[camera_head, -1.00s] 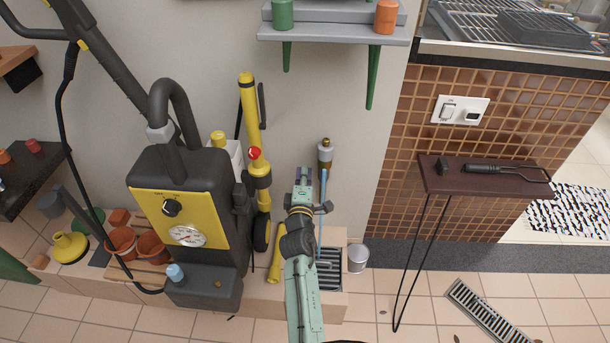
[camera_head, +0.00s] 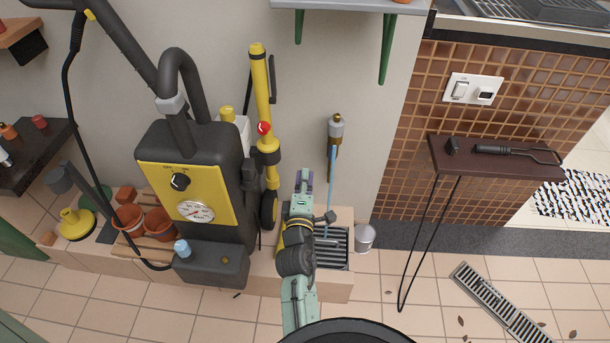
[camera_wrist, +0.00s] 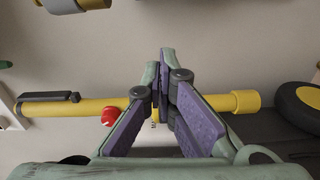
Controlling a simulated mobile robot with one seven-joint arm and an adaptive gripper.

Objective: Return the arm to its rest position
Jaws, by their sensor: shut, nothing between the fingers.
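My arm (camera_head: 300,303), pale green with dark joints, reaches up from the bottom middle of the head view. It stands in front of the low tiled ledge, right of the black and yellow pressure washer (camera_head: 190,190). My gripper (camera_head: 304,182) is at its far end, against the pale wall. In the wrist view my gripper (camera_wrist: 159,70) shows two green fingers with purple pads, closed together at the tips with nothing between them. Behind them a yellow tube (camera_wrist: 85,106) with a red knob crosses the view, apart from the fingers as far as I can tell.
A tap with a blue hose (camera_head: 336,130) is on the wall right of my gripper, above a drain grate (camera_head: 330,257). A metal bucket (camera_head: 365,238) stands beside it. A brown side shelf (camera_head: 500,165) holds a black tool. The tiled floor in front is mostly clear.

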